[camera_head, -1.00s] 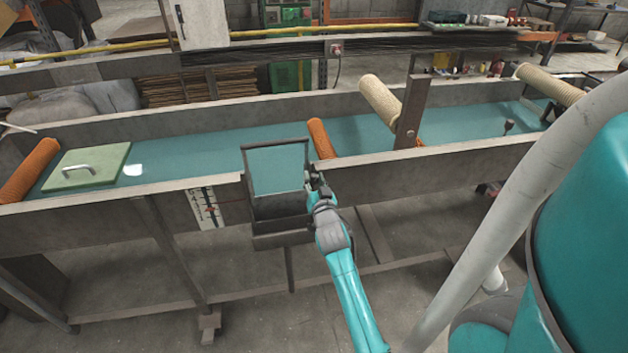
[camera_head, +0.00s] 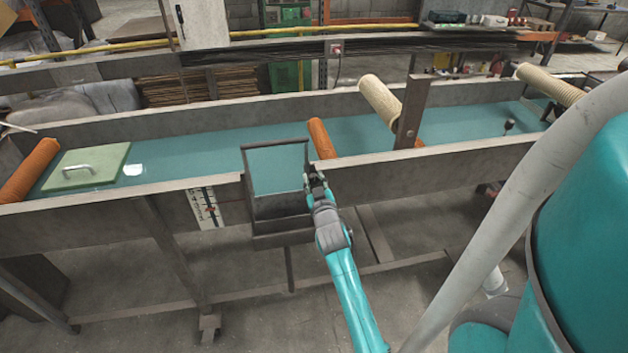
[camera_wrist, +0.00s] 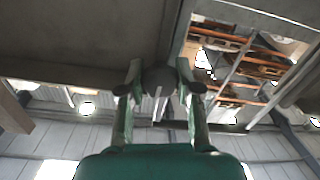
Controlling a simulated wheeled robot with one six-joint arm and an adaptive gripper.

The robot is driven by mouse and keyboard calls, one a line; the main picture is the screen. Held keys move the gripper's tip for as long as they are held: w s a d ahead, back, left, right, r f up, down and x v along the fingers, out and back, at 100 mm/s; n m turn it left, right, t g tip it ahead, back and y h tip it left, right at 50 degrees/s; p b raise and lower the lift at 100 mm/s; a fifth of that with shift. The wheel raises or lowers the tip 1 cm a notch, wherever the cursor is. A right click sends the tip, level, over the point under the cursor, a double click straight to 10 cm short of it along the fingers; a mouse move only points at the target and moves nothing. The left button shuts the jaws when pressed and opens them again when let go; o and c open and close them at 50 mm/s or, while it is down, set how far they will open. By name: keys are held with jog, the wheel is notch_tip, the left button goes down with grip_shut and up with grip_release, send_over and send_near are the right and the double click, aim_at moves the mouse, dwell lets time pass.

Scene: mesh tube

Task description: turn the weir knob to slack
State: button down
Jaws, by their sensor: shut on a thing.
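The weir box (camera_head: 278,205) hangs on the near side wall of the long trough, with teal liquid inside its top. My gripper (camera_head: 315,180) is at the right side of this box. In the wrist view, a dark round knob (camera_wrist: 158,80) with a pale pointer line sits between the two fingers of my gripper (camera_wrist: 158,92). The fingers are shut on it from both sides. The knob is hidden by my gripper in the head view. I cannot read any marks around it. A white scale plate (camera_head: 204,208) with a red marker is on the trough wall left of the box.
The trough wall (camera_head: 440,165) runs along both sides of my gripper. An orange roller (camera_head: 321,139), a beige roller (camera_head: 380,98) and an upright post (camera_head: 412,112) stand beyond it. A green lid (camera_head: 88,166) lies at the left. The floor in front is open.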

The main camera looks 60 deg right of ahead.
jog(key=shift+n, duration=0.3)
jog(key=c, duration=0.8)
grip_release()
jog(key=v, duration=1.2)
